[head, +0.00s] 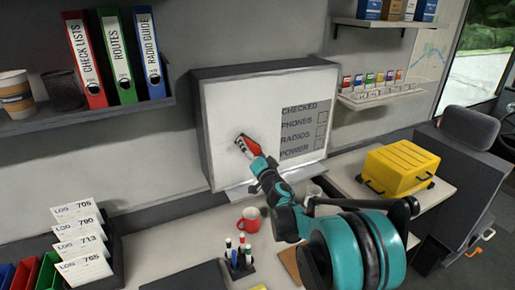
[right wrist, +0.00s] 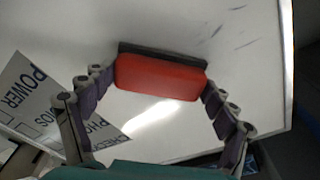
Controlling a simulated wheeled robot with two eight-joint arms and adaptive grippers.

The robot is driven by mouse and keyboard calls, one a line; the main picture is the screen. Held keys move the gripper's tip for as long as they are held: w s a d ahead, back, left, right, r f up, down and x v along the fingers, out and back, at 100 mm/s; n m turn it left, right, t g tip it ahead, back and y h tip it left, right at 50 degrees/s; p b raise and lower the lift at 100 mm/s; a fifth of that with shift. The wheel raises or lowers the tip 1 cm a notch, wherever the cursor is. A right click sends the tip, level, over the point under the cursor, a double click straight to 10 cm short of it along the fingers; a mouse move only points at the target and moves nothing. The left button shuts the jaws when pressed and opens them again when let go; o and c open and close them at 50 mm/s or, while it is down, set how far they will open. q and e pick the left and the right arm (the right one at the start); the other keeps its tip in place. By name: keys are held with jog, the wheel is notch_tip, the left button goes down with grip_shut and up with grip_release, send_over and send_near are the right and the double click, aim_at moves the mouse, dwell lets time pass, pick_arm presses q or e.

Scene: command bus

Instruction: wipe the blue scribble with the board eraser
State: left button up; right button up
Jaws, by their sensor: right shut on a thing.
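The board eraser (head: 247,144) has a red body and a dark pad. It also shows in the right wrist view (right wrist: 160,77), where my right gripper (right wrist: 157,90) is shut on it with a finger at each end. In the head view my right gripper (head: 258,158) holds it at the whiteboard (head: 228,106); the pad faces the board, and I cannot tell for sure that it touches. Faint dark streaks of the scribble (right wrist: 245,45) show beside the eraser in the right wrist view; their blue is hard to make out. The eraser may hide more. My left gripper is not in view.
A grey printed checklist (head: 303,125) is on the board's right side. A yellow case (head: 399,168) sits on the right desk. A binder shelf (head: 88,112) juts out at left.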

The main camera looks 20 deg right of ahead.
aim_at(218, 147)
jog(key=shift+s+a, duration=0.15)
jog(key=shift+a, duration=5.5)
jog(key=shift+r, duration=0.55)
jog(key=shift+w+d, duration=0.15)
jog(key=shift+d, duration=4.35)
jog(key=shift+w+d, duration=0.15)
jog(key=shift+d, duration=4.35)
jog(key=shift+s+a+r, duration=0.1)
jog(key=shift+s+a, duration=0.05)
jog(key=shift+a, duration=5.25)
jog(key=shift+s+a, duration=0.15)
jog(key=shift+a, duration=1.7)
jog(key=shift+s+a, duration=0.1)
jog(key=shift+a, duration=1.7)
